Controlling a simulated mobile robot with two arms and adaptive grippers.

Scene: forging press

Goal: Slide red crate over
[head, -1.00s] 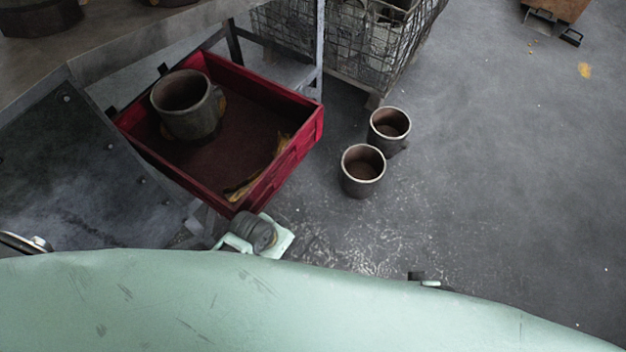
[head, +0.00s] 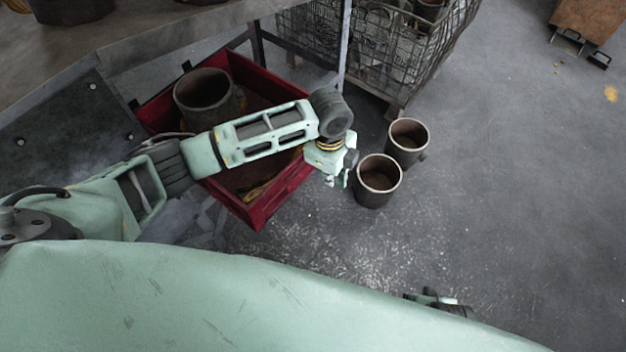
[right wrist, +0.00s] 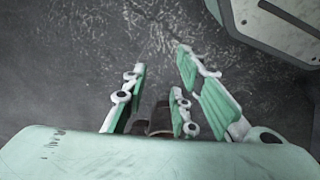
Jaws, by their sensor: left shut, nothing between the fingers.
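The red crate (head: 262,210) stands at the upper left in the head view, beside a metal-framed table. A dark hollow cylindrical part (head: 203,92) is inside it. My left arm reaches across the crate and hides much of its middle and right side. My left gripper (head: 343,180) is shut and empty, pointing down just outside the crate's right side, close to the nearer floor pot. I cannot tell whether it touches the crate. My right gripper (right wrist: 160,70) shows in the right wrist view with its fingers spread and nothing between them, above bare floor.
Two dark open pots, a nearer one (head: 378,182) and a farther one (head: 407,142), stand on the floor right of the crate. A wire mesh basket (head: 375,48) stands behind. The floor to the right is largely clear.

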